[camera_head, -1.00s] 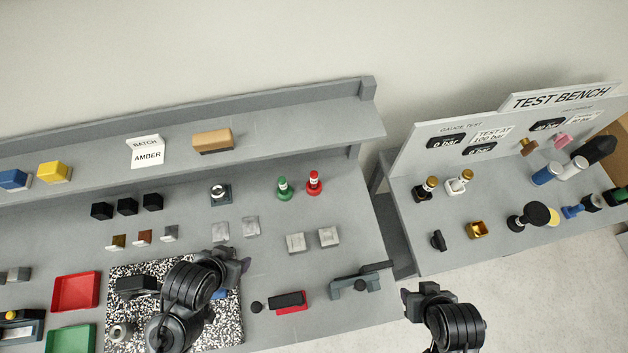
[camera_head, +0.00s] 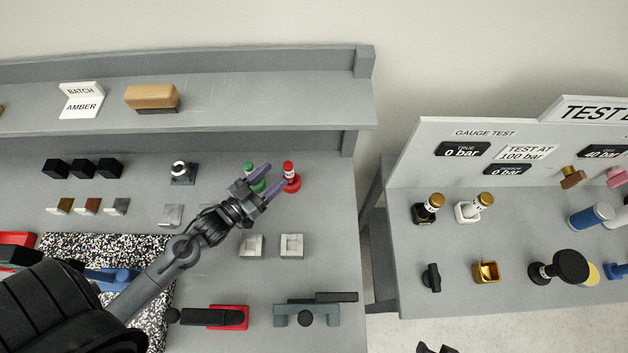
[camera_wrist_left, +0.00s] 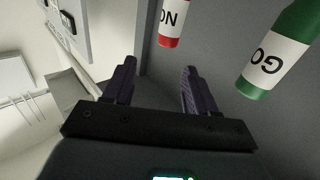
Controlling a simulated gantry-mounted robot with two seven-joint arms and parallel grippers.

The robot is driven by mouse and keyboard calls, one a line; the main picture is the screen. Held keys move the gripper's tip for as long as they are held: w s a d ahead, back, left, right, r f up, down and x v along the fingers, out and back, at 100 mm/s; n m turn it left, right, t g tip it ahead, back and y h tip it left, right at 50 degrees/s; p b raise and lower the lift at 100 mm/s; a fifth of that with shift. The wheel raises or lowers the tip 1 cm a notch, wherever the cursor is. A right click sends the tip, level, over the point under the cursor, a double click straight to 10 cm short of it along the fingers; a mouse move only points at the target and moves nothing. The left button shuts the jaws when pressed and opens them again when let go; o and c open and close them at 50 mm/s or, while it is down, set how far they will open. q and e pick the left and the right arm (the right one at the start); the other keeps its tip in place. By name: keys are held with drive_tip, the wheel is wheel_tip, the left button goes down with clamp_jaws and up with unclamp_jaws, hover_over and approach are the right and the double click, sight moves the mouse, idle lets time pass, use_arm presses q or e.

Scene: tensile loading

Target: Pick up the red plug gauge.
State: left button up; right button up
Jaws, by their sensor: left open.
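The red plug gauge (camera_head: 291,182) stands upright on the grey bench, with a white band. The green gauge (camera_head: 252,171) stands to its left, partly hidden by my left gripper (camera_head: 271,177). This gripper is open and empty, its purple-grey fingertips close to the red gauge's left side. In the left wrist view, the red gauge (camera_wrist_left: 170,40) lies beyond the open fingers (camera_wrist_left: 160,66), its end cut off by the top edge. The green gauge, marked GO (camera_wrist_left: 278,55), is to the right, outside the fingers. Only a dark tip of my right gripper (camera_head: 435,348) shows at the bottom edge.
Pale square blocks (camera_head: 291,245) sit in front of the gauges. A dark ring stand (camera_head: 182,173) is further left. The shelf (camera_head: 240,95) runs behind, above the bench. Bench space right of the red gauge is clear, up to the gap before the test bench (camera_head: 400,275).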

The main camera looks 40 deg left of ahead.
sight(285, 170)
use_arm(q)
drive_tip(key=shift+s+a+f+b, duration=0.15)
drive_tip(key=shift+f+b, duration=0.15)
drive_tip(key=shift+f, duration=0.3)
drive_tip(key=shift+s+a+f+b, duration=0.15)
drive_tip(key=shift+f+b, duration=0.1)
drive_tip(key=shift+f, duration=0.3)
drive_tip(key=shift+w+d, duration=0.2)
drive_tip(key=shift+w, duration=0.95)
drive_tip(key=shift+w+d+f, duration=0.1)
drive_tip(key=shift+w+d, duration=0.05)
drive_tip(key=shift+w, duration=0.7)
drive_tip(key=shift+w+d+f, duration=0.1)
drive_tip(key=shift+w+f, duration=0.05)
drive_tip(key=shift+w, duration=0.7)
drive_tip(key=shift+w+d+f, duration=0.1)
drive_tip(key=shift+w+d, duration=0.05)
drive_tip(key=shift+w, duration=0.7)
clamp_jaws()
